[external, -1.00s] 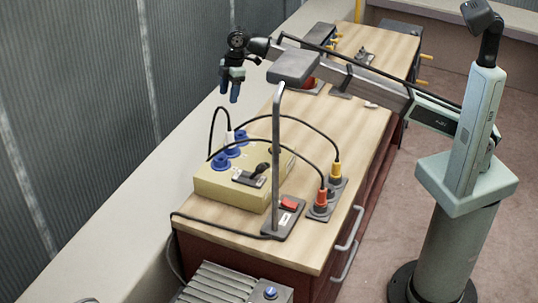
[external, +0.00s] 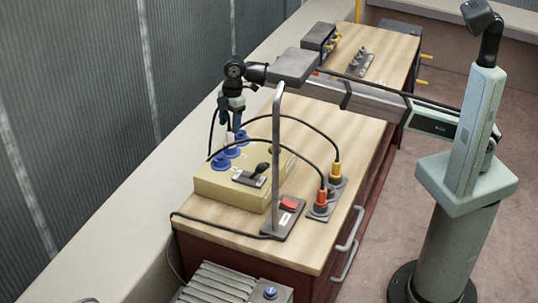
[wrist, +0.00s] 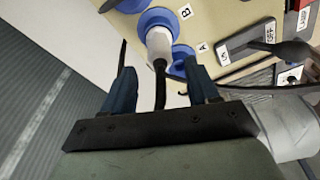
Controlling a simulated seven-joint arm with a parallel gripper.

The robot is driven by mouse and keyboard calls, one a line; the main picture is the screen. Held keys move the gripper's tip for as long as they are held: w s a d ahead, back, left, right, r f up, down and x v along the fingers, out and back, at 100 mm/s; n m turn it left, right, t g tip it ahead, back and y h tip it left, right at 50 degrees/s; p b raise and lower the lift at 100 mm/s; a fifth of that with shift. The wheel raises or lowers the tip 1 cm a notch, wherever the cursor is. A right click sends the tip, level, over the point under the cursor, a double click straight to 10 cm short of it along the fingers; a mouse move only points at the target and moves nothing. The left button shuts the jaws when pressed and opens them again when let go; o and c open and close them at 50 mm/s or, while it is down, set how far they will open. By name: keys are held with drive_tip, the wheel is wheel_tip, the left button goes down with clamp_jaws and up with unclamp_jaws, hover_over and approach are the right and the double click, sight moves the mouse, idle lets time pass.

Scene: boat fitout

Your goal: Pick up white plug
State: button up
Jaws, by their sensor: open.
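The white plug (wrist: 158,43) stands in a blue socket on the beige box, with a black cable running from its near end. In the external view the white plug (external: 229,139) is small and partly covered by my gripper. My gripper (external: 231,127) is just above and around the plug's height at the box's back left. In the wrist view my gripper's blue fingers (wrist: 163,80) are spread apart, with the plug and its cable between and beyond them. Whether a finger touches the plug cannot be told. The beige box (external: 225,191) sits on the wooden bench.
Other blue sockets (external: 221,162) and a black lever switch (external: 252,178) are on the box. A grey post (external: 276,150) stands in front.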

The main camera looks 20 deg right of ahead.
sight(229, 133)
drive_tip(key=shift+s+a+f, duration=0.1)
drive_tip(key=shift+a+f, duration=0.05)
drive_tip(key=shift+f, duration=2.5)
clamp_jaws()
